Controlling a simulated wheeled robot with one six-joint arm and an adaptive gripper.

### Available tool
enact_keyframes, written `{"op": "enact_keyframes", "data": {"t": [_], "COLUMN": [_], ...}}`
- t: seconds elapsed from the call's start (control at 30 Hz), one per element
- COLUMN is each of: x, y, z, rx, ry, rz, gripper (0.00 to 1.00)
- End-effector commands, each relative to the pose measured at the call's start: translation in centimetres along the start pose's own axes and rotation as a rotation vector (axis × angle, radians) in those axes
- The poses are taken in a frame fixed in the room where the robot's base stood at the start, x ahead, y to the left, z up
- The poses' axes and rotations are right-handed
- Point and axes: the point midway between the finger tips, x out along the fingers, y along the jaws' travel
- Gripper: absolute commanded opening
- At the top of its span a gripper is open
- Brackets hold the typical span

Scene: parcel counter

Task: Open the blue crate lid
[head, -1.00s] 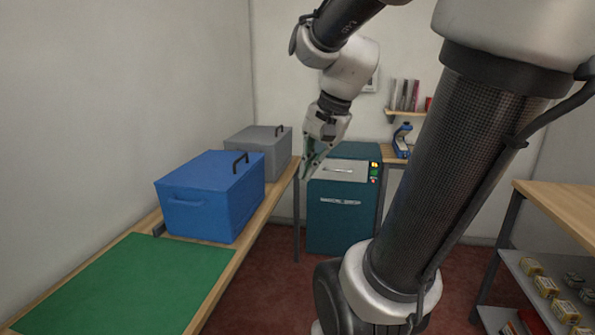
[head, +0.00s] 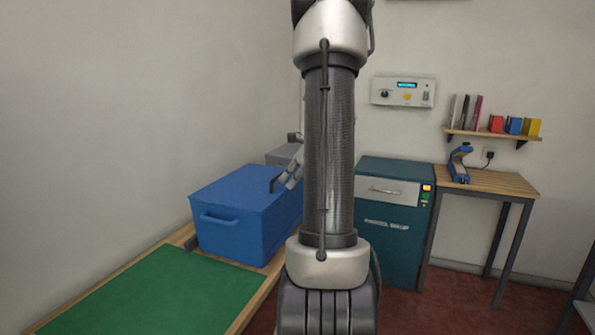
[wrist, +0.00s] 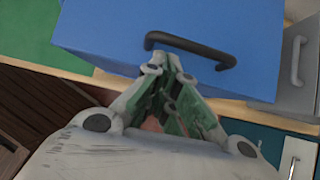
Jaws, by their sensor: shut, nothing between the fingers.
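The blue crate (head: 232,232) stands on the wooden counter at the left, and its flat blue lid (head: 236,186) is closed. A dark bar handle (head: 274,182) sits on the lid's right side. In the wrist view the handle (wrist: 190,46) arches over the blue lid (wrist: 115,25). My gripper (wrist: 172,62) is shut and empty, its fingertips right beside the handle; I cannot tell whether they touch it. In the head view my gripper (head: 293,174) shows only partly, beside the handle, the rest hidden behind my arm.
A grey crate (head: 281,155) stands behind the blue one, partly hidden by my arm. A green mat (head: 150,295) lies on the counter in front. A teal cabinet (head: 390,240) stands right of the counter, then a small wooden table (head: 500,183). Red floor lies between.

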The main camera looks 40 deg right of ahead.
Motion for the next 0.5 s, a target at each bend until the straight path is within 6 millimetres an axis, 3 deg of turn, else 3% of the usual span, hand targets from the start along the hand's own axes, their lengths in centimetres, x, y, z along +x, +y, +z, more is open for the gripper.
{"op": "enact_keyframes", "data": {"t": [0.2, 0.5], "x": [2.4, 2.7], "y": [0.0, 0.0], "z": [0.0, 0.0], "rx": [-0.001, -0.002], "ry": [0.001, 0.0], "rz": [0.0, -0.001], "gripper": [0.0, 0.0]}}
